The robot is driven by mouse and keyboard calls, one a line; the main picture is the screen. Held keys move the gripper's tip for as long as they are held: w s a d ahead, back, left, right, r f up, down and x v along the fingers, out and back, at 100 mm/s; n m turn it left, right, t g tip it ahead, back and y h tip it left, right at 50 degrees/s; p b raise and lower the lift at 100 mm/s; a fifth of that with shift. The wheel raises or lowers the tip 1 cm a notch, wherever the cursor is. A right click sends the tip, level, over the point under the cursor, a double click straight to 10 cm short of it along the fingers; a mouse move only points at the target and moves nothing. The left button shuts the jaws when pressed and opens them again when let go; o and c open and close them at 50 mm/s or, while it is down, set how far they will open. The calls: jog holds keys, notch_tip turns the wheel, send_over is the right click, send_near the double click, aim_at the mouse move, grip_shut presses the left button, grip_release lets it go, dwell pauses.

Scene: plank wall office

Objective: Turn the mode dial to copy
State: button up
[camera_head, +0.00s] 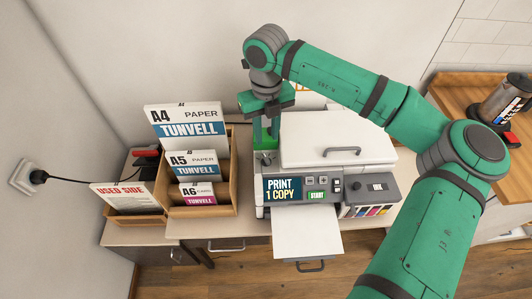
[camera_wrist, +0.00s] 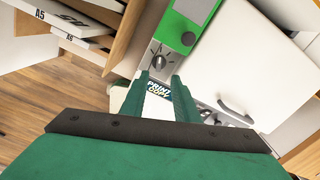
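The mode dial (camera_wrist: 160,61) is a small dark knob on a grey panel at the printer's left, seen in the wrist view. In the head view the dial (camera_head: 266,157) is small and partly hidden; its pointer direction is hard to read. My gripper (camera_wrist: 160,75) is open, with two green fingers apart. In the wrist view the fingertips appear just short of the dial, one towards each side; I cannot tell whether they touch it. In the head view my gripper (camera_head: 266,128) points down over the printer's left side. The printer's screen (camera_head: 283,190) reads "PRINT 1 COPY".
The printer's white lid (camera_head: 335,135) is closed beside my gripper. A bright green strip (camera_wrist: 186,22) lies by the dial. Wooden paper trays (camera_head: 203,209) stand close on the left. A green START button (camera_head: 316,195) sits right of the screen; a paper sheet (camera_head: 308,240) sticks out in front.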

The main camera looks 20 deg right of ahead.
aim_at(266, 157)
notch_tip(266, 157, down, 10)
jog(key=shift+r, duration=0.2)
jog(key=shift+c, duration=0.3)
grip_shut()
